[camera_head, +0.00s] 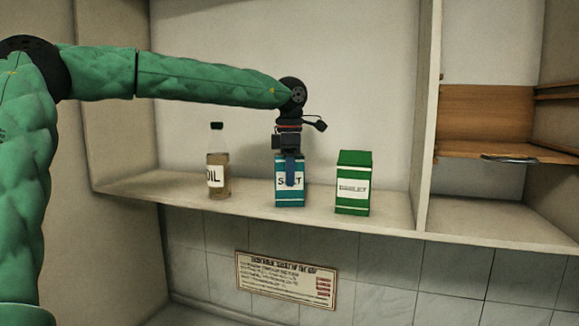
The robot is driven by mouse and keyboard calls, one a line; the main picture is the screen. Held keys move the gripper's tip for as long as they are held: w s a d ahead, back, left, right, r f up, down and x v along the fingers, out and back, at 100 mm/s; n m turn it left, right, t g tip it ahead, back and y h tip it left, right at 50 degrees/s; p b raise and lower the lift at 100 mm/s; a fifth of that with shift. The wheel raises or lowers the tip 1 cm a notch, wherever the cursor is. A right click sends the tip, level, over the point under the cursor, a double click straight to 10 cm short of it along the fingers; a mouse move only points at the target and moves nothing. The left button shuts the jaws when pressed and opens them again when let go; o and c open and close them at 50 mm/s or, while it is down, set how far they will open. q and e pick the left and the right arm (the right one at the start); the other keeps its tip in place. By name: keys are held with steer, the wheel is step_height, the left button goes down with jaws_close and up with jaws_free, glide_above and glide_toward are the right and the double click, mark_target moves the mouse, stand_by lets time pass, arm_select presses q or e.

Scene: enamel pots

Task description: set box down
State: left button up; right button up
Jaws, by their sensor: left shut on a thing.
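A teal box labelled "SALT" (290,198) stands upright at the front of the shelf (391,212), between a bottle and a green box. Its base appears to be at shelf level; I cannot tell whether it fully touches. My left gripper (290,170) comes down from above and is shut on the teal box, with a finger covering part of its label. The far finger is hidden. My right gripper is not in view.
An oil bottle (218,177) with a dark cap stands left of the teal box. A green box (353,183) stands to its right with a gap. A vertical divider (428,120) bounds the shelf at the right. A printed sign (286,280) is on the tiles below.

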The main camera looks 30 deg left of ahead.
arm_select(q)
steer(key=shift+f+b, duration=0.15)
steer(key=shift+b, duration=0.15)
steer(key=o, duration=1.2)
